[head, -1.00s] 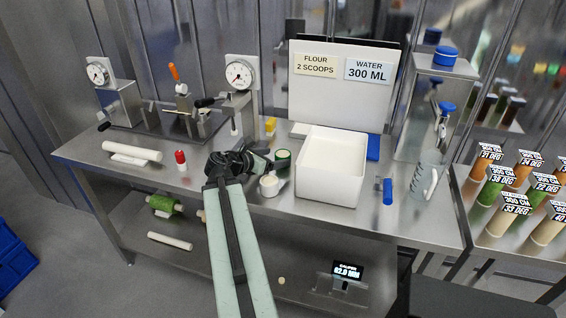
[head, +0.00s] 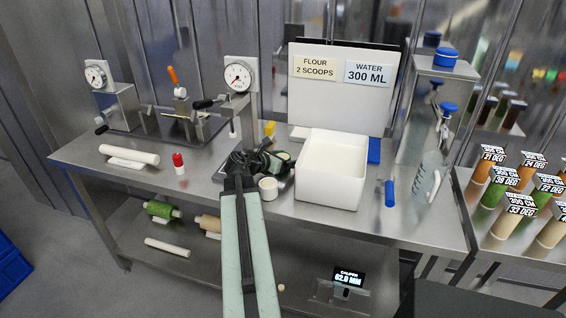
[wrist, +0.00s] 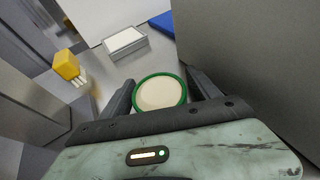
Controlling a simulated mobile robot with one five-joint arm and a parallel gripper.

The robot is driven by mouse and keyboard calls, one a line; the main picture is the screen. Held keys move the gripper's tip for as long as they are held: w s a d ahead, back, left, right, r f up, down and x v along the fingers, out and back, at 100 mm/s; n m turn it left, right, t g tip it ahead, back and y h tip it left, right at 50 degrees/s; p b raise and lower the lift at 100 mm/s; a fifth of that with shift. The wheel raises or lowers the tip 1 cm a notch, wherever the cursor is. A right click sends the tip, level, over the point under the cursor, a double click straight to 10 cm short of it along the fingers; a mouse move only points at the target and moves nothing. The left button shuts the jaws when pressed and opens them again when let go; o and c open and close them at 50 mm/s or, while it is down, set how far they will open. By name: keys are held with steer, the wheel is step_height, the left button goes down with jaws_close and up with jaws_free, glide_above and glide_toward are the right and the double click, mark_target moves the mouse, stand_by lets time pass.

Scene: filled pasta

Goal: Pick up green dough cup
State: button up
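The green dough cup (wrist: 160,93) has a green rim and pale dough inside. In the wrist view it stands upright on the steel table between my two fingers. In the head view the cup (head: 283,156) is partly hidden by my gripper (head: 279,164), which reaches over the table from the front. In the wrist view my gripper (wrist: 160,78) is open, with one dark finger at each side of the cup and little room between. Whether the fingers touch it cannot be told.
A white-rimmed cup (head: 268,188) stands just in front of my gripper. A large white bin (head: 331,198) stands close on the right. A yellow object (wrist: 67,66) is to the left in the wrist view.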

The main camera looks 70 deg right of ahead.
mark_target(287, 153)
steer(key=c, duration=1.2)
step_height(287, 153, up, 10)
steer(key=p, duration=1)
steer(key=shift+r, duration=0.15)
